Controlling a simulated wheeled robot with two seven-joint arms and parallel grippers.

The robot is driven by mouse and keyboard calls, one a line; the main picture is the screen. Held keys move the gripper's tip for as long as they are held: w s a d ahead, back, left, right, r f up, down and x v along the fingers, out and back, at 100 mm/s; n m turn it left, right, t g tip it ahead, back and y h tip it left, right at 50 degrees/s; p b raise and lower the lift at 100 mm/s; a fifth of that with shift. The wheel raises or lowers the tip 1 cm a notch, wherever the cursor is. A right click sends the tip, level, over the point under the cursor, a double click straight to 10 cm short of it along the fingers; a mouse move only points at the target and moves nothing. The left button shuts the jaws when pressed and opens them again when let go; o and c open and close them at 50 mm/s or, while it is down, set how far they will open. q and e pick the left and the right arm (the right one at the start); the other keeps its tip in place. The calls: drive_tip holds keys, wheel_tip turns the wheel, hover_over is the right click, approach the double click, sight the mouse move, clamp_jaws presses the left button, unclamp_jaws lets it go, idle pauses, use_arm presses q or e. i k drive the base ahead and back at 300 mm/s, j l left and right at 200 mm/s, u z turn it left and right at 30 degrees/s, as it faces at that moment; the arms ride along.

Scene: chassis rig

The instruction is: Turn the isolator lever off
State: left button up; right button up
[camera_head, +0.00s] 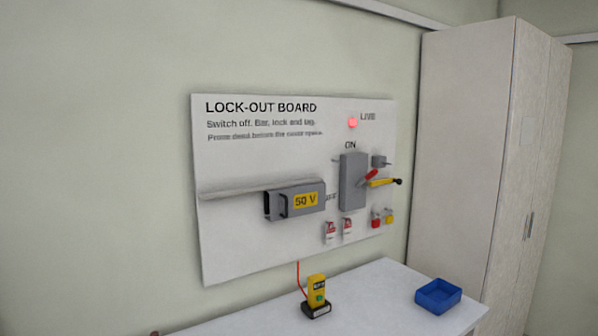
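The isolator (353,182) is a grey upright box on the right part of the white lock-out board (235,240). "ON" is printed above it and an "OFF"-like label shows partly at its left. A red lever (369,175) is on its front, tilted up to the right. A yellow piece with a black tip (383,182) sticks out to the right beside the lever; I cannot tell how they join. The red "LIVE" lamp (353,123) is lit. Neither of my grippers is in view.
A grey box marked 50 V (296,201) sits on a rail left of the isolator. Tags (330,232) and padlocks (389,217) hang below. A white bench (375,305) carries a yellow tester (317,291) and a blue tray (438,296). A tall cabinet (465,150) stands right.

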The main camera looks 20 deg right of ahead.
sight(375, 172)
drive_tip(key=l+u, duration=0.3)
drive_tip(key=l, duration=0.25)
drive_tip(key=l+u, duration=0.3)
drive_tip(key=l, duration=0.3)
drive_tip(key=l+u, duration=0.35)
drive_tip(key=l, duration=0.2)
drive_tip(key=k+l+u, duration=0.15)
drive_tip(key=l+u, duration=0.15)
drive_tip(key=l, duration=0.25)
